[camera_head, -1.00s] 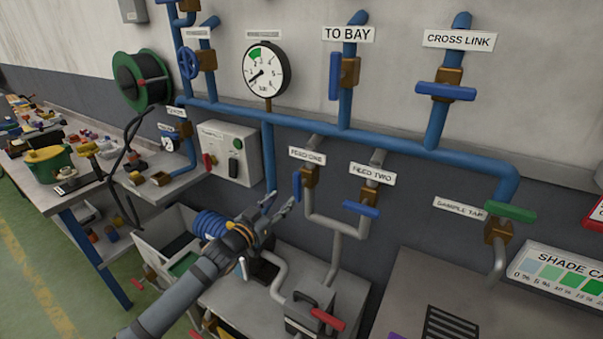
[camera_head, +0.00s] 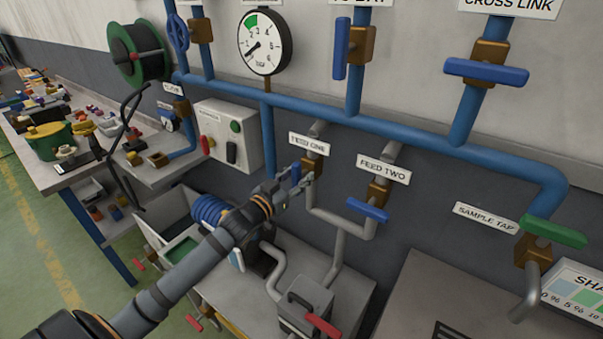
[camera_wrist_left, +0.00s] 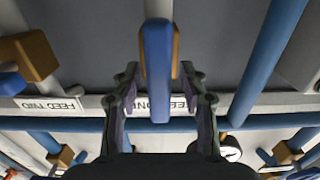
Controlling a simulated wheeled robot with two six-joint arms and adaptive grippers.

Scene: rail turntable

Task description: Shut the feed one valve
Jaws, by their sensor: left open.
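The feed one valve has a blue lever (camera_head: 296,174) on a brass body (camera_head: 312,164), under the FEED ONE label (camera_head: 309,144). The lever lies in line with its grey vertical pipe. My left gripper (camera_head: 294,184) is at this lever in the head view. In the left wrist view the blue lever (camera_wrist_left: 158,75) stands between the two open fingers (camera_wrist_left: 160,103), with a visible gap on each side. The brass body (camera_wrist_left: 176,50) shows behind the lever, and the label is partly hidden. My right gripper is not in view.
The feed two valve (camera_head: 367,209), its blue lever crosswise, is close on the right. The grey pipe loop (camera_head: 340,226) runs below. A blue hose coil (camera_head: 210,210) and a pump-like unit (camera_head: 305,300) are under the arm. A switch box (camera_head: 229,138) is at the left.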

